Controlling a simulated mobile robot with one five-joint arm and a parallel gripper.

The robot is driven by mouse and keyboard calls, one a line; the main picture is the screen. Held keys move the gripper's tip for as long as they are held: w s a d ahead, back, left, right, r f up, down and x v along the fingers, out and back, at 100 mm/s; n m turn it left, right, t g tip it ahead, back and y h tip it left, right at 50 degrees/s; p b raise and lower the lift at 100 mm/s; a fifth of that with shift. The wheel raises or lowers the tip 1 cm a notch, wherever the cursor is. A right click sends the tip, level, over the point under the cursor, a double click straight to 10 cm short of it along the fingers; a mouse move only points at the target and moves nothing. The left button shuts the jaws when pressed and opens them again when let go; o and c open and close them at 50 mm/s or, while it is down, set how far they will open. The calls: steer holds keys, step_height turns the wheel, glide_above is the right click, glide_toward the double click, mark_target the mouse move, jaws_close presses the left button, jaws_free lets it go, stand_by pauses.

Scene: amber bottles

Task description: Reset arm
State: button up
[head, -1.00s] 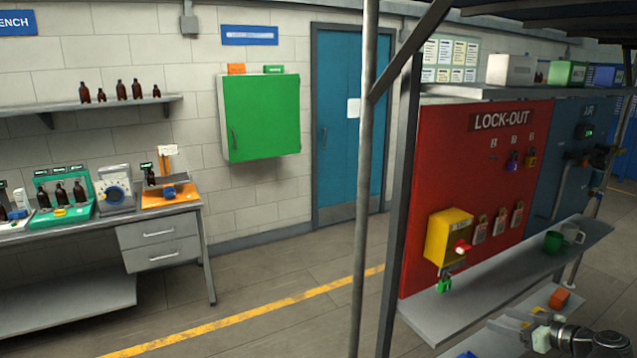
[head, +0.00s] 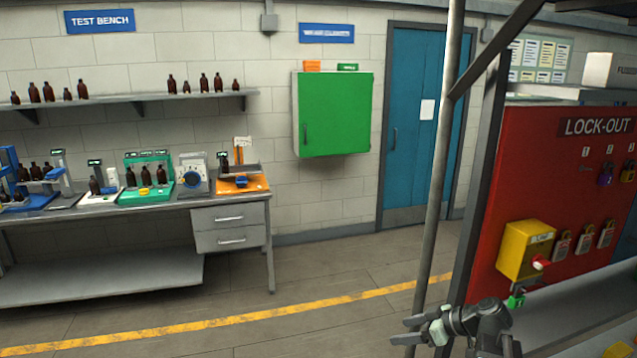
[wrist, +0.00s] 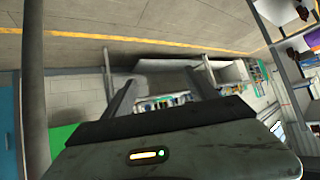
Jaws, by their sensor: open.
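My gripper (head: 405,330) shows at the lower right of the head view, in front of the metal post and low by the lock-out board. Its two fingers are apart with nothing between them. In the wrist view my gripper (wrist: 163,88) points across the aisle towards the bench, its fingers spread and empty. Amber bottles (head: 204,83) stand on the wall shelf, and more amber bottles (head: 147,177) stand in the devices on the test bench (head: 100,280). My gripper is well apart from all of them.
A metal post (head: 436,170) rises close to my arm. The red lock-out board (head: 555,190), with a yellow box (head: 524,250) and padlocks, is at the right. A green cabinet (head: 335,112) and a blue door (head: 420,125) are on the back wall. The floor before the bench is clear.

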steer(key=s+a+f+m+g+h, duration=0.1)
steer(key=s+a+f+g+h, duration=0.3)
steer(key=a, duration=0.4)
steer(key=s+a+f+m+g+h, duration=0.1)
steer(key=s+a+f+g, duration=0.15)
steer(key=a+f, duration=0.4)
steer(key=s+d+m+h, duration=0.1)
steer(key=m, duration=0.1)
steer(key=d+m+h, duration=0.1)
steer(key=d+m, duration=0.1)
steer(key=m, duration=0.1)
steer(key=s+d+m+h, duration=0.1)
steer(key=d+m, duration=0.1)
steer(key=m, duration=0.1)
steer(key=shift+s+d+r+h+b, duration=0.15)
steer(key=shift+s+h+b, duration=0.15)
steer(key=shift+s+b, duration=0.05)
stand_by(0.6)
